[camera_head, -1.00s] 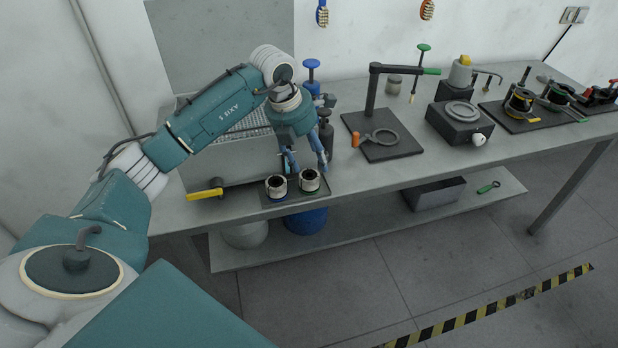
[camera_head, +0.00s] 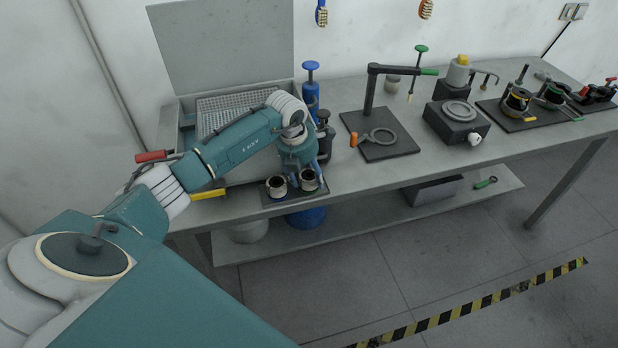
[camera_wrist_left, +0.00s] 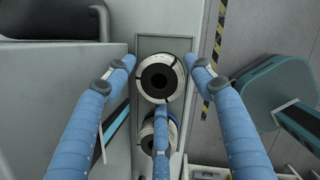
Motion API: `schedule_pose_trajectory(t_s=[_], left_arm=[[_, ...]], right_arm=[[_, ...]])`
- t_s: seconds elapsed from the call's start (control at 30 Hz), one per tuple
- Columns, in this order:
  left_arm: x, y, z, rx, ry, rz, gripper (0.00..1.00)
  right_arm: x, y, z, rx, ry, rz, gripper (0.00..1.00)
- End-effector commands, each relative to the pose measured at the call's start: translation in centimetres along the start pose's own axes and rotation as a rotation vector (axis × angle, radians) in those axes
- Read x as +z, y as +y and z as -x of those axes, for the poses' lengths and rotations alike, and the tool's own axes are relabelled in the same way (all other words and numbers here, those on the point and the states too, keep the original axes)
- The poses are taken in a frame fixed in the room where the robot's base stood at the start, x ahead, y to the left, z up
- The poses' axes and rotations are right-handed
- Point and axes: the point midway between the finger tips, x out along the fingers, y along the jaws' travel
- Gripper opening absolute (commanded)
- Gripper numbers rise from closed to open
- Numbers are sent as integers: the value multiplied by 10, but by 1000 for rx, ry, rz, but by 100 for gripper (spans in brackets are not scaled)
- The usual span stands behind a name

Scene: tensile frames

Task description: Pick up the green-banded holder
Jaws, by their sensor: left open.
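Two white-rimmed cylindrical holders with dark centres stand upright on a small dark tray (camera_head: 292,198) at the table's front edge. The right one in the head view, the green-banded holder (camera_head: 309,181), is directly below my left gripper (camera_head: 311,168). The left one is the blue-banded holder (camera_head: 276,187). In the left wrist view, the green-banded holder (camera_wrist_left: 160,80) lies between the spread blue fingers of my left gripper (camera_wrist_left: 160,64); its band is hardly visible. The blue-banded holder (camera_wrist_left: 148,138) is partly covered by the third finger. My left gripper is open and empty. My right gripper is out of view.
A grey open-lidded box with a mesh rack (camera_head: 236,103) stands behind my arm. A yellow handle (camera_head: 208,194) sticks out left of the tray. A blue-topped pump (camera_head: 311,90) and a dark bottle (camera_head: 325,138) stand close behind the gripper. A ring stand (camera_head: 378,136) is farther right.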

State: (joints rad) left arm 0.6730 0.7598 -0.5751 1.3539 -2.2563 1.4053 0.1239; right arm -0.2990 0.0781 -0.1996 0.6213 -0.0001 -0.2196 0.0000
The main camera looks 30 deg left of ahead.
Motion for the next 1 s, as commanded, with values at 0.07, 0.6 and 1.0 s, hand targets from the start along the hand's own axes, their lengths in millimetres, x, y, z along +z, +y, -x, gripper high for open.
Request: schedule_pose_trajectory(t_s=[0.07, 0.6, 1.0], left_arm=[[0, 0, -1, 0, 0, 0, 54], [3, 0, 2, -2, -7, 0, 0], [7, 0, 14, -1, -9, 0, 0]], right_arm=[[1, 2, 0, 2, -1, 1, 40], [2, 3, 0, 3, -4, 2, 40], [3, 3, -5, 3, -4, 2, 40]])
